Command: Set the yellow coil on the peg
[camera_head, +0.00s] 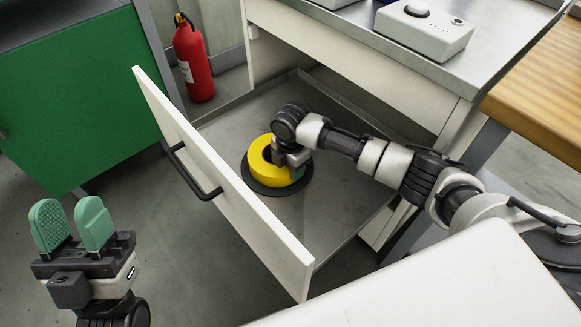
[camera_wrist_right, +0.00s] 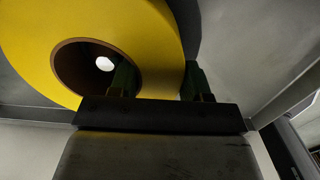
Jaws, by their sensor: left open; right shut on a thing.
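The yellow coil (camera_head: 261,163) is a thick ring in the open drawer, directly above or on a dark round base (camera_head: 281,191); I cannot tell if they touch. My right gripper (camera_head: 291,160) is shut on the coil's ring wall. In the right wrist view the coil (camera_wrist_right: 150,35) has one finger in its brown-lined hole and one outside. A small pale round spot (camera_wrist_right: 105,64) shows in the hole; I cannot tell if it is the peg. No peg is otherwise clearly visible. My left gripper (camera_head: 72,225) is open and empty, outside the drawer.
The drawer's white front (camera_head: 222,183) with a black handle (camera_head: 190,172) stands between my two grippers. The drawer floor (camera_head: 322,205) is otherwise bare. A grey device (camera_head: 424,35) sits on the worktop above. A red extinguisher (camera_head: 193,62) and green cabinet (camera_head: 80,110) stand behind left.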

